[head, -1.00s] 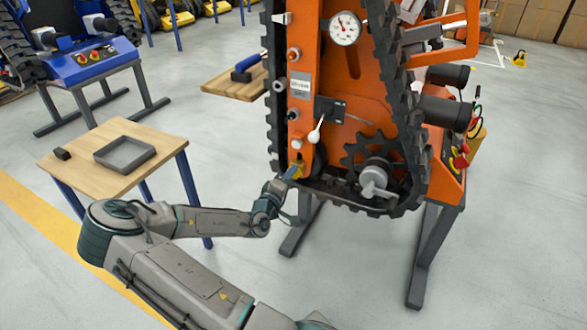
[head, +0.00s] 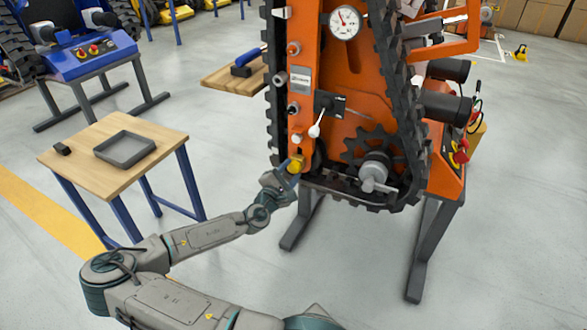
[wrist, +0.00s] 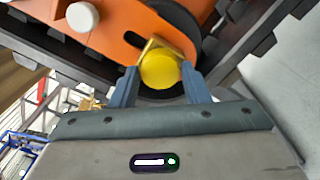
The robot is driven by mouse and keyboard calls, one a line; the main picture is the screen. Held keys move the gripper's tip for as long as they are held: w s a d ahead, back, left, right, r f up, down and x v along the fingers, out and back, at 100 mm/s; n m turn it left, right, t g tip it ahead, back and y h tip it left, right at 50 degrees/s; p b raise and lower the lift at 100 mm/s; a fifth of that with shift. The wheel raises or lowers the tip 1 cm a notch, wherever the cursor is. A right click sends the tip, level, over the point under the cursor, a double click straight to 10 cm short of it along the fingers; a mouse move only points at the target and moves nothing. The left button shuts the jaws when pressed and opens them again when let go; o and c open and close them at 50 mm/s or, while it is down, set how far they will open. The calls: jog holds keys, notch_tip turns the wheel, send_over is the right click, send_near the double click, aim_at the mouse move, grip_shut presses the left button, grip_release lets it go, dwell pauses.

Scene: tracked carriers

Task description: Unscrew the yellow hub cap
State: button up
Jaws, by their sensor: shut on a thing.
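The yellow hub cap (wrist: 160,71) is a round yellow disc between the two blue-grey fingers of my gripper (wrist: 160,86) in the wrist view. My gripper is shut on it. A brass-coloured edge shows just behind the cap, in front of the orange carrier plate (wrist: 122,22). In the head view the hub cap (head: 296,164) shows at the lower left of the orange tracked carrier (head: 352,62), and my gripper (head: 287,170) reaches it from the lower left. From these views I cannot tell whether the cap is still joined to the hub.
A white-knobbed lever (head: 315,130) sits just above the cap. Black track (head: 272,110) runs close around the plate, and a toothed sprocket (head: 370,150) is to the right. A wooden table (head: 85,162) with a grey tray (head: 125,149) stands at the left; its top has free room.

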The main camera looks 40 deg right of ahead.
jog(key=n, duration=0.3)
jog(key=shift+n, duration=0.4)
jog(key=o, duration=0.8)
